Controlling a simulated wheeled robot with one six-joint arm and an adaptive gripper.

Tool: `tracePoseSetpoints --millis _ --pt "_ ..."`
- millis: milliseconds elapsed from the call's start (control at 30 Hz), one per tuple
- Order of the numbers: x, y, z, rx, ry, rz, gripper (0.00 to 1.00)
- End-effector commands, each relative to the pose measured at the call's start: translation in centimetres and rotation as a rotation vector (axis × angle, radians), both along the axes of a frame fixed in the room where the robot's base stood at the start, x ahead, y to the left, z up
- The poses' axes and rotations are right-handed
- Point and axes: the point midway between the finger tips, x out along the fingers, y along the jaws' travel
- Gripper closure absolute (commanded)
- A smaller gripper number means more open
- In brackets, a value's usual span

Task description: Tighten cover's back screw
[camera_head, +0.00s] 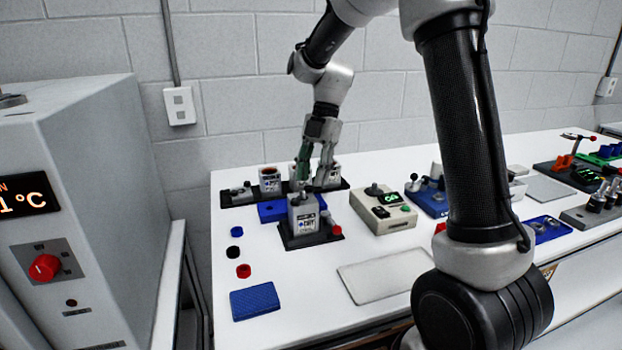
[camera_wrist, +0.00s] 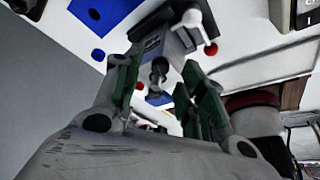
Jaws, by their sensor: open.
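A grey boxy unit with a printed front label (camera_head: 303,216) stands on a dark base (camera_head: 290,241) at the left of the white table. My gripper (camera_head: 313,180) points down just behind and above it, fingers apart. In the wrist view my open fingers (camera_wrist: 163,88) with green inner pads frame a dark round-headed, screw-like part (camera_wrist: 159,68). I cannot tell whether this is the cover's back screw, or whether the fingers touch it. In the head view the back of the unit is hidden.
Behind stands a dark rack (camera_head: 240,195) with similar labelled units. A beige box with a green display (camera_head: 384,208) is to the right. Blue, black and red caps (camera_head: 243,270) and a blue pad (camera_head: 254,301) lie at front left. A grey plate (camera_head: 385,275) lies in front.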

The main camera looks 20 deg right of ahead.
Motion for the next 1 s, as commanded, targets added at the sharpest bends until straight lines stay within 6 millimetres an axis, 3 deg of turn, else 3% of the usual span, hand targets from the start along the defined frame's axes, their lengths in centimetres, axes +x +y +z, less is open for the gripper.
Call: tracePoseSetpoints --millis 300,500,1000 --pt "1.8 -2.2 6.5 0.000 -0.005 -0.003 0.59" --pt "2.4 -3.0 9.1 0.000 -0.002 -0.002 0.59" --pt "2.4 -2.6 9.7 0.000 0.000 0.012 0.59"
